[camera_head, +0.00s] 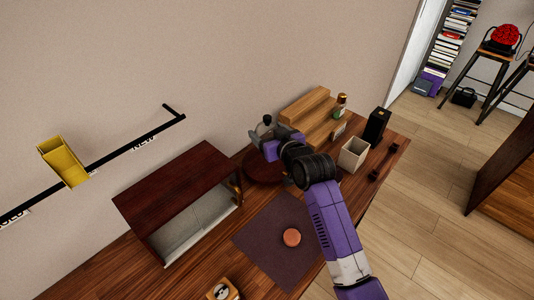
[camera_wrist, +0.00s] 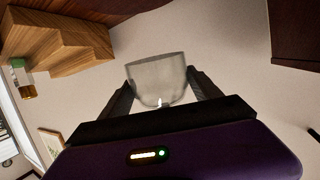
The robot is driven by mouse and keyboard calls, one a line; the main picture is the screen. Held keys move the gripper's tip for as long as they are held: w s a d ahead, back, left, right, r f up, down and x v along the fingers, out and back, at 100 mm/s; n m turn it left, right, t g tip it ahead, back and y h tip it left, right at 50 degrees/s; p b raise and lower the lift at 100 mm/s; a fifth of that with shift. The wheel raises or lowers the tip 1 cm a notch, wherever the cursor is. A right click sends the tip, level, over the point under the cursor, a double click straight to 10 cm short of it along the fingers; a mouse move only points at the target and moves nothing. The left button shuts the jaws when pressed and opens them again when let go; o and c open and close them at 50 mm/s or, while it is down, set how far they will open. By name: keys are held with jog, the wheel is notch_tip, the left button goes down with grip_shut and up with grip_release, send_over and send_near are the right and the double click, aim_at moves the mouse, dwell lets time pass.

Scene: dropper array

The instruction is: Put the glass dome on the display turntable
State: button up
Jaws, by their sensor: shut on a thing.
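The glass dome (camera_wrist: 157,80) is a clear grey cup shape between the two fingers of my gripper (camera_wrist: 162,92) in the wrist view. In the head view the dome (camera_head: 263,128) shows small and partly covered at the end of my gripper (camera_head: 272,143), which is shut on it. The display turntable looks to be the dark red-brown round disc (camera_head: 258,170) on the table. In the head view it lies just below my gripper in the picture, partly hidden by my arm. The dome appears raised above the disc; the exact gap cannot be told.
Wooden steps (camera_head: 304,117) stand right of my gripper, with a bottle (camera_head: 341,103) beside them. A beige open box (camera_head: 353,155) and a black box (camera_head: 376,124) stand further right. A dark cabinet (camera_head: 180,185) is at left. A mat (camera_head: 262,240) with an orange disc (camera_head: 292,238) lies in front.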

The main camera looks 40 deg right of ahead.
notch_tip(320, 180, down, 9)
jog(key=shift+f, duration=0.1)
dwell(0.3)
jog(key=shift+f, duration=0.2)
jog(key=o, duration=1.4)
jog(key=shift+r, duration=0.1)
